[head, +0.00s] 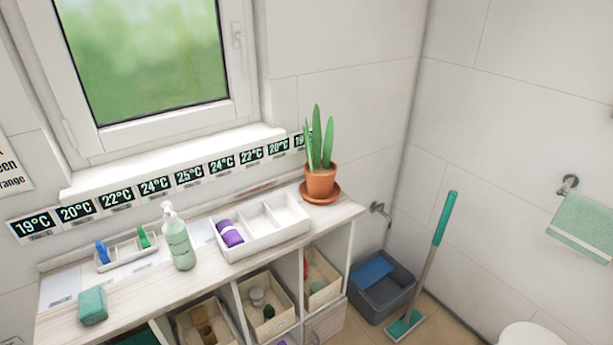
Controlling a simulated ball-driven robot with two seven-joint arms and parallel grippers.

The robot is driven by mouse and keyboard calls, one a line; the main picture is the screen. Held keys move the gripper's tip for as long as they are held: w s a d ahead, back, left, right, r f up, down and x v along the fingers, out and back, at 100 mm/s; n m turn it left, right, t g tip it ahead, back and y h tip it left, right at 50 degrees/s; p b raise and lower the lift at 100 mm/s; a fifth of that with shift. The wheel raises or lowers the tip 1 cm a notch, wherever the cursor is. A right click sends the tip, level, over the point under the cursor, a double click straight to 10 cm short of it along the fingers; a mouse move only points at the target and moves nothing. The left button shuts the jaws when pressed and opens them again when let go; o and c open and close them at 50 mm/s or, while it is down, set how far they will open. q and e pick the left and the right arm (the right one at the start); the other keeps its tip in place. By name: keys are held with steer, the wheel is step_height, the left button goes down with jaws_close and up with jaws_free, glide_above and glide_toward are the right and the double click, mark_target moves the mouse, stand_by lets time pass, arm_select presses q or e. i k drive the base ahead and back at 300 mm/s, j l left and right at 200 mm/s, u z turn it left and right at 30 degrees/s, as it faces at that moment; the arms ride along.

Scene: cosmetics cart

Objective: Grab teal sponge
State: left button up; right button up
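The teal sponge (92,306) is a small rounded block. It lies on the light wooden top of the cart (135,297), near the left end and close to the front edge. Its top and front faces show, and nothing covers it. Neither of my grippers is in the head view.
Behind the sponge is a small white rack (126,253) with blue and green items. To its right stand a pump bottle (178,240), a white divided tray (262,240) holding a purple roll, and a potted plant (320,180). Bins fill the shelves below.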

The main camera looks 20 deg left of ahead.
mark_target(93, 308)
steer(key=u, duration=2.05)
